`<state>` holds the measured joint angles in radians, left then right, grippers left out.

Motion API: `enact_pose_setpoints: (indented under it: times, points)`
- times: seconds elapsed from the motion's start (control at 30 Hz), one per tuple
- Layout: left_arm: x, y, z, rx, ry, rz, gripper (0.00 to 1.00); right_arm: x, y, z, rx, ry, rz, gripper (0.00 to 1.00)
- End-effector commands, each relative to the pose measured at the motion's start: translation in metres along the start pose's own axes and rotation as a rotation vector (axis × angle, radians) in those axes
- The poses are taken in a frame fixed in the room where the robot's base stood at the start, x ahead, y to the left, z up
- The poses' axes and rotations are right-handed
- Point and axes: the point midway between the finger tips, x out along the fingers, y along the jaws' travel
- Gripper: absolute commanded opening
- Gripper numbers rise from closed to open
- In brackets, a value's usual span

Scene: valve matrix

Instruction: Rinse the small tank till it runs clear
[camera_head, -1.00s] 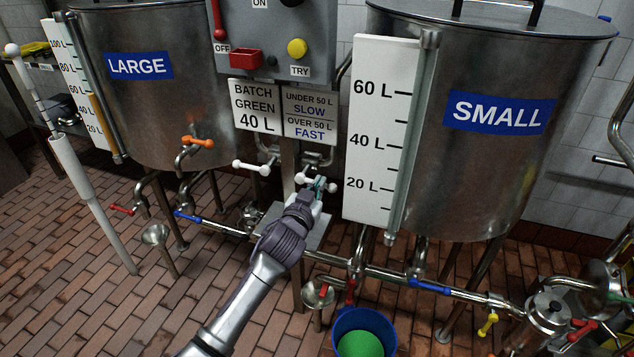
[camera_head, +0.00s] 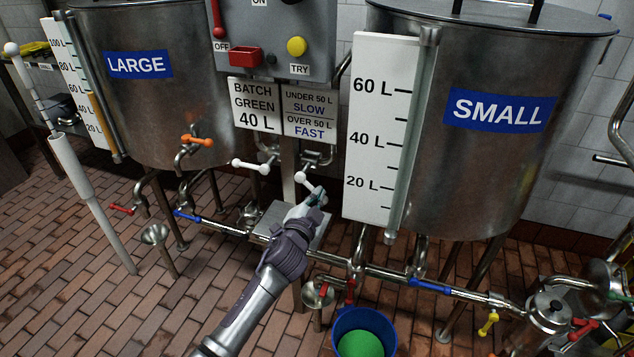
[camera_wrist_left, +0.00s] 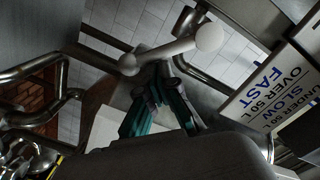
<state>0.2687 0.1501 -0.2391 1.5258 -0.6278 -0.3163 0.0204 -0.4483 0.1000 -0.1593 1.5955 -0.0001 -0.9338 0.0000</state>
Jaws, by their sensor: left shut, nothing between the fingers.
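The small steel tank (camera_head: 475,175), labelled SMALL, stands at the right with a white level gauge (camera_head: 377,130). I cannot see inside the tank. A white two-knobbed valve handle (camera_head: 309,186) sits below the signs, tilted down to the right. My left gripper (camera_head: 319,197) is shut with nothing between its teal fingers, its tips at the handle's lower right end. In the left wrist view the fingers (camera_wrist_left: 165,72) meet the white handle (camera_wrist_left: 185,48) near its middle; whether they touch is hard to tell. My right gripper is out of view.
A second white handle (camera_head: 252,167) is just left. A blue bucket (camera_head: 338,325) with green contents stands on the floor below. Pipes with a blue lever (camera_head: 430,286) and a yellow lever (camera_head: 488,324) run under the small tank. The large tank (camera_head: 150,110) stands left.

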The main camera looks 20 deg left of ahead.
Motion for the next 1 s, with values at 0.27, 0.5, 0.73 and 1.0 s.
enact_pose_setpoints:
  times: [0.27,0.5,0.73,1.0]
  points:
    - [0.000,0.001,0.005,0.040,-0.006,-0.001,0.00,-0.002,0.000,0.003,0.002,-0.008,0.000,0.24]
    - [0.000,0.001,0.005,0.040,-0.006,-0.001,0.00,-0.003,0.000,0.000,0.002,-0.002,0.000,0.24]
    - [-0.003,0.001,0.005,0.040,-0.006,-0.001,0.00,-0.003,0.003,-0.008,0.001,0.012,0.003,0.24]
    - [-0.045,0.002,0.005,0.039,-0.004,0.000,0.00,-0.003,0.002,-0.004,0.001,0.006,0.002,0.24]
